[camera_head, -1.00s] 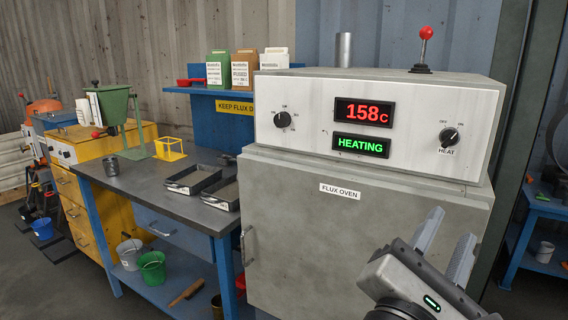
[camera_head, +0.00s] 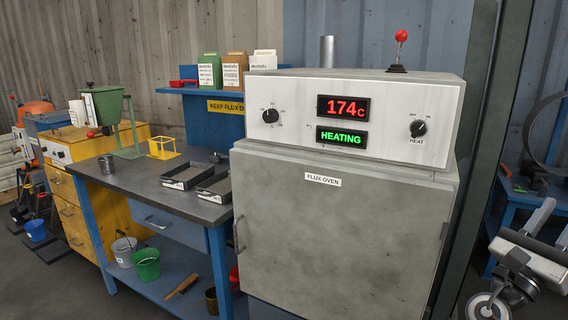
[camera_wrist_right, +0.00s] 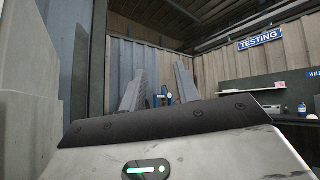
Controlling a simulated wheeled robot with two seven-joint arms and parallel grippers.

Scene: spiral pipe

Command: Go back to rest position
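The grey flux oven (camera_head: 340,235) stands in the middle of the head view with its door shut. Its display (camera_head: 343,108) reads 174c in red, and a green sign below it reads HEATING. The heat knob (camera_head: 418,128) is on the right of its panel. My right gripper (camera_head: 554,228) is at the right edge of the head view, to the right of the oven and apart from it. Its fingers are spread with nothing between them; they also show in the right wrist view (camera_wrist_right: 160,90). My left gripper is not in view.
A blue workbench (camera_head: 150,197) with two trays (camera_head: 188,176) stands left of the oven. A red-knobbed lever (camera_head: 401,50) rises from the oven top. A blue table (camera_head: 512,195) is behind my right gripper. A TESTING sign (camera_wrist_right: 260,40) hangs in the right wrist view.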

